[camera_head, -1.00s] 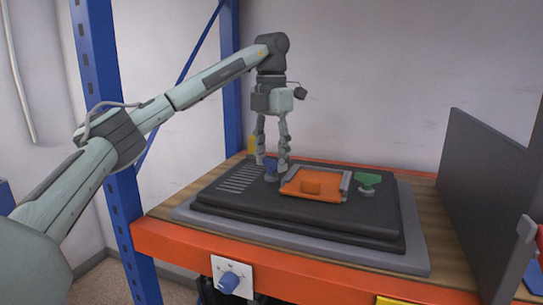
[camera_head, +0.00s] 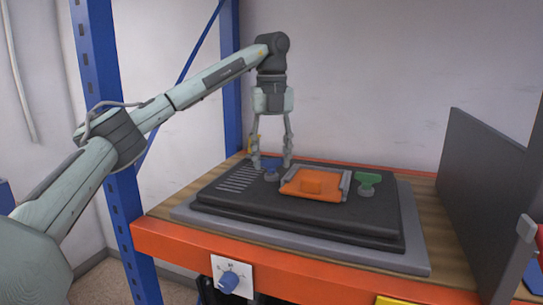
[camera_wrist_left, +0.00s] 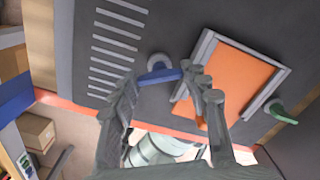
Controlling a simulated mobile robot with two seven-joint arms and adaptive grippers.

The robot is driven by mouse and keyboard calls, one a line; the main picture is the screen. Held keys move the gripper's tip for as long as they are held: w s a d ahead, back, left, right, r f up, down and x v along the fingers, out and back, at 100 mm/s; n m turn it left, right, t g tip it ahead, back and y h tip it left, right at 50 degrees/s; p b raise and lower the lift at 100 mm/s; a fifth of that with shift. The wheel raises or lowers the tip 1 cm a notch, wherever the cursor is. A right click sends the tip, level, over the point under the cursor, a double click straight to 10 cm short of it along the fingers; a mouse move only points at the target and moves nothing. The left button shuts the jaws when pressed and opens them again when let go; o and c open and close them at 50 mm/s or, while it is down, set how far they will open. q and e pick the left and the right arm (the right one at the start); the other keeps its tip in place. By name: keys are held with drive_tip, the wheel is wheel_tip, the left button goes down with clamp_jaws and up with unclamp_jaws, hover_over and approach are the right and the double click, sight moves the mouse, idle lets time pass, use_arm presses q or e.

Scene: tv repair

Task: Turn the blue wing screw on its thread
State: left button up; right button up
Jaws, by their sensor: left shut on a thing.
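The blue wing screw (camera_head: 271,168) stands on the dark TV back panel (camera_head: 345,228), left of the orange cover (camera_head: 325,195). My left gripper (camera_head: 271,164) points straight down over it, with a finger on either side, and is shut on its wings. In the left wrist view the blue wings (camera_wrist_left: 162,75) lie across the space between the fingertips (camera_wrist_left: 162,80), with the screw's round grey base just beyond. A green wing screw (camera_head: 368,181) stands right of the orange cover. My right gripper is not in view.
The TV lies on a grey mat (camera_head: 418,250) on a wooden shelf with an orange front beam (camera_head: 200,250). A tall dark panel (camera_head: 485,200) stands at the right. A blue upright (camera_head: 108,150) is at the left.

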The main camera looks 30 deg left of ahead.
use_arm(q)
drive_tip(key=n, duration=0.4)
drive_tip(key=shift+s+f+n, duration=0.1)
drive_tip(key=shift+f+n, duration=0.15)
drive_tip(key=shift+n, duration=0.05)
drive_tip(key=n, duration=1)
drive_tip(key=shift+n, duration=0.4)
drive_tip(key=n, duration=0.4)
drive_tip(key=shift+n, duration=0.3)
drive_tip(key=o, duration=1.2)
drive_tip(key=shift+c, duration=0.2)
drive_tip(key=shift+r, duration=0.15)
drive_tip(key=shift+r, duration=0.1)
